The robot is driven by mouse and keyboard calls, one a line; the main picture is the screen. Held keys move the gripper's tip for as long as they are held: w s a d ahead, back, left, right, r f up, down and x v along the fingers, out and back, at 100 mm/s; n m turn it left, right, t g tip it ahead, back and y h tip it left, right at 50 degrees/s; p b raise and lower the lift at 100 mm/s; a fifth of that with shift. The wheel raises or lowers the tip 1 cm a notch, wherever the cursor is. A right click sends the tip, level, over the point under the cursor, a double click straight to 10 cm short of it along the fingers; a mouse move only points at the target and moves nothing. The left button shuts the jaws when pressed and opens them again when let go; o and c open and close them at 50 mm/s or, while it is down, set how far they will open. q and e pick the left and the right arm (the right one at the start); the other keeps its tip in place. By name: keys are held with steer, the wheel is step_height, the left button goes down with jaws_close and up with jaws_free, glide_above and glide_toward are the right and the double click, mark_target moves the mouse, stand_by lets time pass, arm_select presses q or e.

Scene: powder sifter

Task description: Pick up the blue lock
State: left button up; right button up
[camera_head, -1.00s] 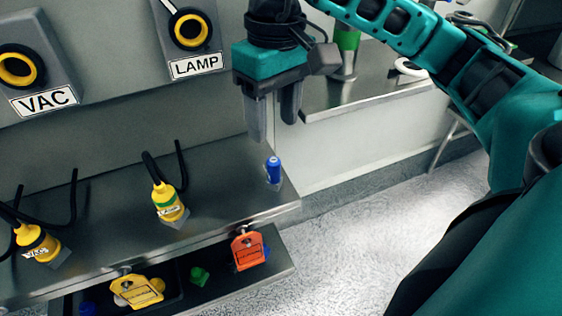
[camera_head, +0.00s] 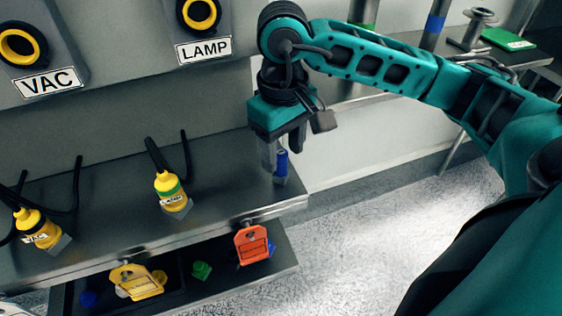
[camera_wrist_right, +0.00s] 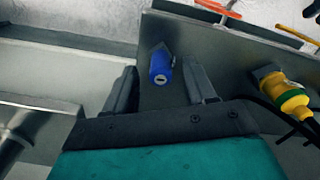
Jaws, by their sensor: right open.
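In the right wrist view the blue lock (camera_wrist_right: 161,66) lies between the two spread fingers of the right gripper (camera_wrist_right: 160,85), slightly beyond the tips and nearer the middle. The gripper is open, with no visible hold on the lock. In the head view a finger hides part of the lock. My left gripper is not in view.
A lower tray holds an orange tag (camera_head: 251,244), a yellow tag (camera_head: 136,281) and a green piece (camera_head: 201,270). The wall with VAC and LAMP sockets rises behind.

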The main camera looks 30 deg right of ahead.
step_height(320, 180, down, 2)
steer(key=shift+f, duration=0.1)
jaws_close()
stand_by(0.5)
